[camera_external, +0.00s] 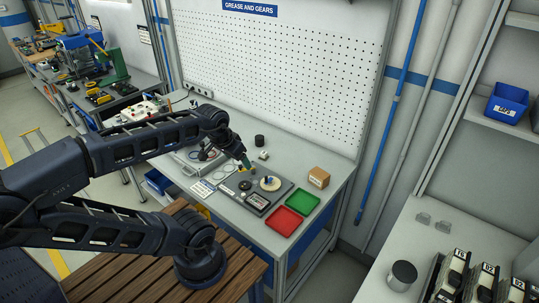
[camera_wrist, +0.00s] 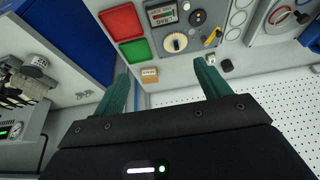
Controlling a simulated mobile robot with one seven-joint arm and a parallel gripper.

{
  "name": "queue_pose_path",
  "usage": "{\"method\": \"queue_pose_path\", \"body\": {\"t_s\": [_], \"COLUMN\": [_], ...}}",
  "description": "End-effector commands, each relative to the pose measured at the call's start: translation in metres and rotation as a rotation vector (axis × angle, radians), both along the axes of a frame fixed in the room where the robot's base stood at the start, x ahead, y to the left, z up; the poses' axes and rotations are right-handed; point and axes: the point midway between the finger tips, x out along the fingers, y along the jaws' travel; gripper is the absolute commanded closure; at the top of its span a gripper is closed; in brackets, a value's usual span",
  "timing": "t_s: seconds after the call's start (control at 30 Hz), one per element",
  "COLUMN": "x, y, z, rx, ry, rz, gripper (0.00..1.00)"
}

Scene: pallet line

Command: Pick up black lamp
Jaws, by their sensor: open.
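No thing is plainly recognizable as a lamp. A small black cylinder (camera_external: 259,141) stands on the grey workbench near the pegboard and is a possible match. A black piece in the wrist view (camera_wrist: 227,66), just right of the right fingertip, seems to be the same one. A dark round part (camera_external: 245,185) lies on the dark panel (camera_external: 229,190); it also shows in the wrist view (camera_wrist: 198,17). My gripper (camera_external: 245,164) is above the bench near the panel's back edge. Its teal fingers (camera_wrist: 163,70) are spread apart with nothing between them.
A red tray (camera_external: 285,221), a green tray (camera_external: 303,201) and a cardboard box (camera_external: 319,177) are right of the panel. A beige disk with a blue knob (camera_external: 270,183) sits on the panel. The pegboard (camera_external: 275,75) rises behind. A dark cylinder (camera_external: 403,275) stands on the right-hand table.

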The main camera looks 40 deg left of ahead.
Motion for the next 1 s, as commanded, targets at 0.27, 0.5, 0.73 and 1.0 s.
{"method": "queue_pose_path", "body": {"t_s": [0.27, 0.5, 0.73, 1.0], "x": [0.001, 0.029, 0.084, 0.153], "y": [0.000, 0.007, 0.023, 0.049], "z": [0.000, 0.011, 0.026, 0.030], "rx": [0.000, -0.030, -0.085, -0.144], "ry": [0.000, 0.025, 0.066, 0.114], "rz": [0.001, 0.078, 0.231, 0.416], "gripper": [0.25, 0.25, 0.25, 0.25]}}
